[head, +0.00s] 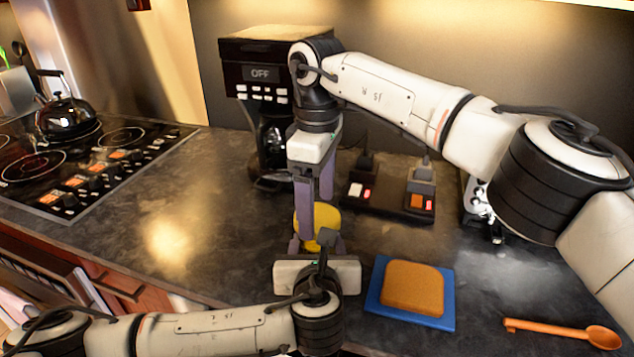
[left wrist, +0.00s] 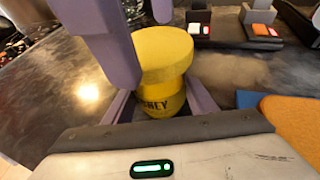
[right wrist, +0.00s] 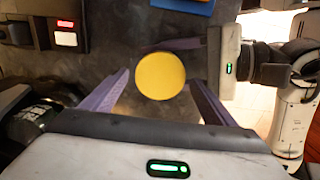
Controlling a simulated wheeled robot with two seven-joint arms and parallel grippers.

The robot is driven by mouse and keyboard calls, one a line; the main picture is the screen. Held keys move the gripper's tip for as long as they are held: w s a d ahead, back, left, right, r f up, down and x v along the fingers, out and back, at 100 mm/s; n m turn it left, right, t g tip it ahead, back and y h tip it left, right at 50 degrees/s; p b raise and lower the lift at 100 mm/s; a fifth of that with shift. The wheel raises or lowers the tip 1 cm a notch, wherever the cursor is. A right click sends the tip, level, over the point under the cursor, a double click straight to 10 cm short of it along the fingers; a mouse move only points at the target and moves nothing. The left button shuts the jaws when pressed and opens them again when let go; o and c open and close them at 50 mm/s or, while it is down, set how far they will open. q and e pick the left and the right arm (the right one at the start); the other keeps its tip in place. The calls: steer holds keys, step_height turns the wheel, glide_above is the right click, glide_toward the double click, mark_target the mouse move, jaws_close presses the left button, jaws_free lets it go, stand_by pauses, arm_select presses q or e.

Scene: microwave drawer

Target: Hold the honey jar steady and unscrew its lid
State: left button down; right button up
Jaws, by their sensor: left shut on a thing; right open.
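The honey jar stands upright on the dark counter, with a round yellow lid (head: 322,216) on top. In the left wrist view its yellow body (left wrist: 158,104) shows part of a dark label. My left gripper (left wrist: 160,105) is shut on the jar's body, one finger on each side, below the lid. My right gripper (head: 316,222) points down from above and is open. In the right wrist view the lid (right wrist: 160,76) lies between and a little beyond its spread fingers (right wrist: 158,95). Its fingers hide part of the jar in the head view.
A slice of bread (head: 412,288) lies on a blue board (head: 380,308) right of the jar. An orange spoon (head: 560,331) lies at the far right. A coffee maker (head: 262,95) and a switch panel (head: 385,205) stand behind. The counter to the left is clear up to the stove (head: 90,165).

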steer(key=shift+f, duration=0.75)
